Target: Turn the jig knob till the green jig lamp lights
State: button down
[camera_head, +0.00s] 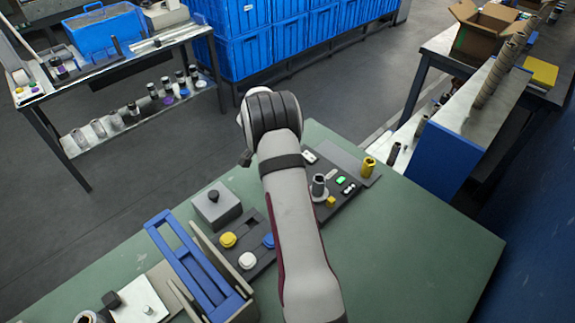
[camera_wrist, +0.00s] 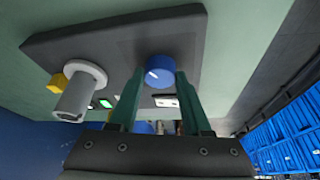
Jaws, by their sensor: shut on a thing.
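In the wrist view, the two teal fingers of my gripper (camera_wrist: 161,78) stand on either side of a round blue knob (camera_wrist: 160,66) and are shut on it. The knob sits on the dark jig plate (camera_wrist: 110,48). The green jig lamp (camera_wrist: 105,103) shows bright green on the plate, and it also looks bright green in the head view (camera_head: 341,180). A white switch-like piece (camera_wrist: 166,101) lies beside the right finger. In the head view my arm hides my gripper and the knob.
A grey flanged cylinder (camera_wrist: 74,98) and a yellow block (camera_wrist: 57,83) stand on the plate. A yellow cylinder (camera_head: 368,167) stands at its far right. A panel of coloured caps (camera_head: 247,260), a grey box (camera_head: 216,206) and a blue frame (camera_head: 190,262) stand left of my arm. The green table's right side is clear.

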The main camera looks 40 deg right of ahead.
dwell(0.4)
jog(key=shift+c, duration=1.7)
grip_release()
jog(key=v, duration=1.5)
jog(key=shift+w+a+r, duration=0.15)
jog(key=shift+a+r, duration=0.1)
jog(key=shift+r, duration=0.1)
